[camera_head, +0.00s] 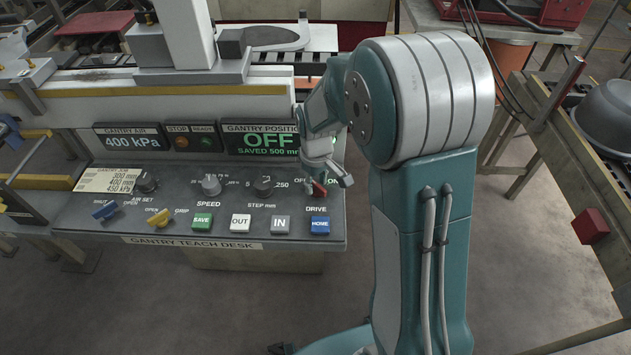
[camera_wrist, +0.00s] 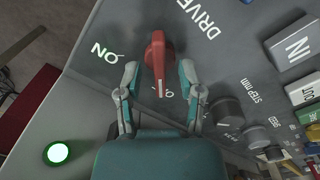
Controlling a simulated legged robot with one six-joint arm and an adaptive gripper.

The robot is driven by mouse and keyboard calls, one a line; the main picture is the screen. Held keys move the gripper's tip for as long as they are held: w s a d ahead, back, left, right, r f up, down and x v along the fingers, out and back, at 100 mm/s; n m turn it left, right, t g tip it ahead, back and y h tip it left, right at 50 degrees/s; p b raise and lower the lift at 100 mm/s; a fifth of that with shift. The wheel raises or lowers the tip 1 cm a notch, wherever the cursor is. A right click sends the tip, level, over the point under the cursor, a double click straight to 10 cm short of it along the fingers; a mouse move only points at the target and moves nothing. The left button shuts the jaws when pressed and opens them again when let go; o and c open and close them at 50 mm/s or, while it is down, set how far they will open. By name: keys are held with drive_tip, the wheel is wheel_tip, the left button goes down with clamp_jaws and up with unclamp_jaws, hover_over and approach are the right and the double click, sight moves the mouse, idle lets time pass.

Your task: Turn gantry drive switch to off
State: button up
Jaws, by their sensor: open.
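The red drive switch (camera_head: 319,189) is on the front right of the teach desk, above the word DRIVE. In the wrist view the red switch knob (camera_wrist: 155,53) has a white line at its lower end, beside a partly hidden label starting with O. The ON label (camera_wrist: 106,53) is to the knob's left. My gripper (camera_wrist: 158,72) is open, one finger on each side of the knob, with visible gaps. In the head view my gripper (camera_head: 329,178) is over the switch and partly hides its labels.
The GANTRY POSITION display (camera_head: 262,138) reads OFF, SAVED 500 mm. A blue HOME button (camera_head: 320,225) and a grey IN button (camera_head: 281,224) sit close to the switch. A black step knob (camera_head: 264,186) is to its left. A green-lit round light (camera_wrist: 57,153) shows in the wrist view.

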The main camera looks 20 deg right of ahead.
sight(316, 184)
wheel_tip(316, 184, up, 12)
idle(0.5)
idle(0.3)
drive_tip(key=s+r+m+t, duration=0.2)
drive_tip(key=s+r, duration=0.2)
drive_tip(key=s, duration=0.6)
drive_tip(key=s+r+m+t, duration=0.3)
drive_tip(key=s+r, duration=0.1)
drive_tip(key=s, duration=0.7)
drive_tip(key=shift+m+t, duration=0.3)
drive_tip(key=shift+s+a, duration=0.1)
drive_tip(key=shift+a, duration=0.05)
